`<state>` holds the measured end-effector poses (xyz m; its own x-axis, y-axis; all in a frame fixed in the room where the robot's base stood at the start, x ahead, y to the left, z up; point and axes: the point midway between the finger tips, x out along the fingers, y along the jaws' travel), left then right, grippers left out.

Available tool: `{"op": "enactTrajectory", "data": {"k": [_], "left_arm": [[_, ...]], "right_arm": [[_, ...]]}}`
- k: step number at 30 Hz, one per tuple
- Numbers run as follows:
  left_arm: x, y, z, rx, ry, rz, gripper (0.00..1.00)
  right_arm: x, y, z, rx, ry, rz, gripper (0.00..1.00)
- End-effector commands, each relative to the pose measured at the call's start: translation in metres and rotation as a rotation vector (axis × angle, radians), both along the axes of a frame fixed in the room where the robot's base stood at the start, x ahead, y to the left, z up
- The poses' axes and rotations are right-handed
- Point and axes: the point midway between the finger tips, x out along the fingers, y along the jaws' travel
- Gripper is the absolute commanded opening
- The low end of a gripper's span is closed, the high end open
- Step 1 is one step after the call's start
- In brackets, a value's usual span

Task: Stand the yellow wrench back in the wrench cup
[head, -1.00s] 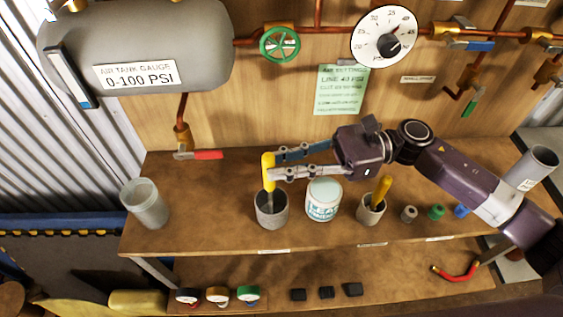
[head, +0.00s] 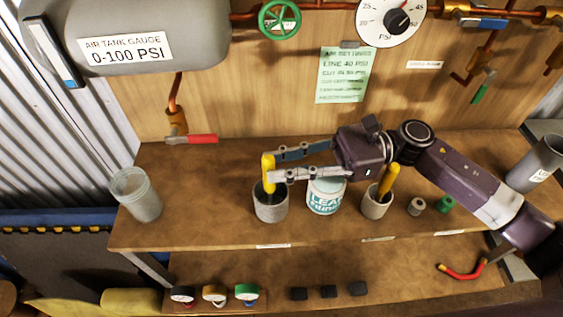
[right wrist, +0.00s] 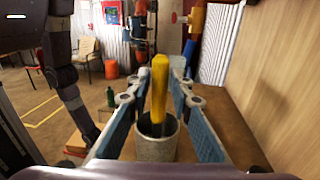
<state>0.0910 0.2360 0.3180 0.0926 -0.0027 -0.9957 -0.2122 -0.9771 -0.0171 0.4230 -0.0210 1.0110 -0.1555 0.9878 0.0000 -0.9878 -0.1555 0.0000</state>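The yellow wrench (head: 268,168) stands upright, its lower end inside a grey cup (head: 271,207) on the bench; the cup wall hides that end. My right gripper (head: 272,166) reaches in from the right and is shut on the yellow handle, above the cup rim. In the right wrist view the wrench (right wrist: 159,88) stands between the two converging fingers, with the cup (right wrist: 156,146) below it. I cannot tell whether the wrench touches the cup's bottom. My left gripper is not in view.
A white lettered tub (head: 325,199) stands right of the cup, partly behind my finger. Another cup (head: 376,206) with a yellow-handled tool (head: 390,180) is further right. A grey container (head: 137,197) stands at the left. A red-handled valve (head: 201,139) hangs behind; bench between is clear.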

Motion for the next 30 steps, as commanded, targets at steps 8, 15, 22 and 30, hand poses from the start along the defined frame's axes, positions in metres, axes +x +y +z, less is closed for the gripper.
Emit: {"op": "enactTrajectory", "data": {"k": [8, 15, 22, 30], "left_arm": [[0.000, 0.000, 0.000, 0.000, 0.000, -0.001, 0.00], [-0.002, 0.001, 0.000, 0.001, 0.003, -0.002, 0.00], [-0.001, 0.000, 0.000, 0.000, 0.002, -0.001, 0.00], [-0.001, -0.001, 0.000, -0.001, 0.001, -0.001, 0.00]], "right_arm": [[0.000, 0.000, 0.000, 0.000, 0.000, 0.000, 0.36], [0.000, 0.000, 0.009, -0.001, -0.002, 0.001, 0.36], [0.000, 0.000, 0.051, 0.000, -0.006, 0.000, 0.36], [0.000, 0.000, 0.092, 0.000, -0.003, 0.000, 0.36]]}}
